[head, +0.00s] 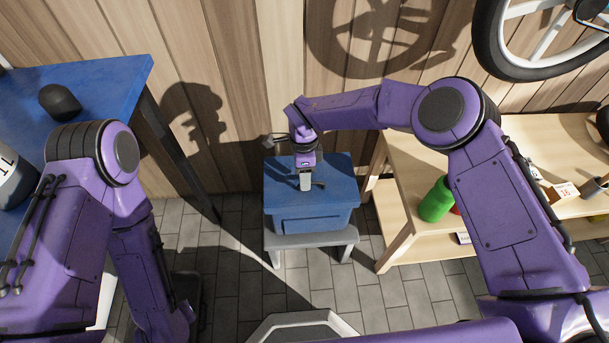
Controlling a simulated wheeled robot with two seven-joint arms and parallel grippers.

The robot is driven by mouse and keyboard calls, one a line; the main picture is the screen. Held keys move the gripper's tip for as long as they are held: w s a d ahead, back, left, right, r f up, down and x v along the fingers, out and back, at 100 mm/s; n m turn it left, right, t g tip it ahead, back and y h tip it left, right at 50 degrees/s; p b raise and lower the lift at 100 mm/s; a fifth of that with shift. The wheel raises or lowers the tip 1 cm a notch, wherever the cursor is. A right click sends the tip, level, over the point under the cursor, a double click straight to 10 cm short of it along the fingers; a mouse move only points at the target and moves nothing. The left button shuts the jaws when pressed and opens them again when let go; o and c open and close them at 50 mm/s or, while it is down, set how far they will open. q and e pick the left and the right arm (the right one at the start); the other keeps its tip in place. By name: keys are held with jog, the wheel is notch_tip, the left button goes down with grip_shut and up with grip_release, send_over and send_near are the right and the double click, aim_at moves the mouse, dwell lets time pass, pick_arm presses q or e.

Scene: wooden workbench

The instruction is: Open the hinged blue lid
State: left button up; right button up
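The blue lid (335,172) is the top of a blue box (318,224) and looks closed and flat. The box sits on a grey stool (312,240) against the wooden wall. My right gripper (306,186) points down at the lid from above, near its middle. I cannot tell whether its fingertips touch the lid, or whether they are open or shut. The hinge is not distinguishable. My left arm hangs down at the left, with its gripper out of view.
A blue table (105,72) with a dark rounded object (60,102) stands at the left. A light wooden shelf (410,160) stands close right of the box, holding a green cylinder (436,200) and small items. A wheel (545,40) hangs above. Tiled floor (232,262) lies free left of the stool.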

grip_shut()
dwell(1.4)
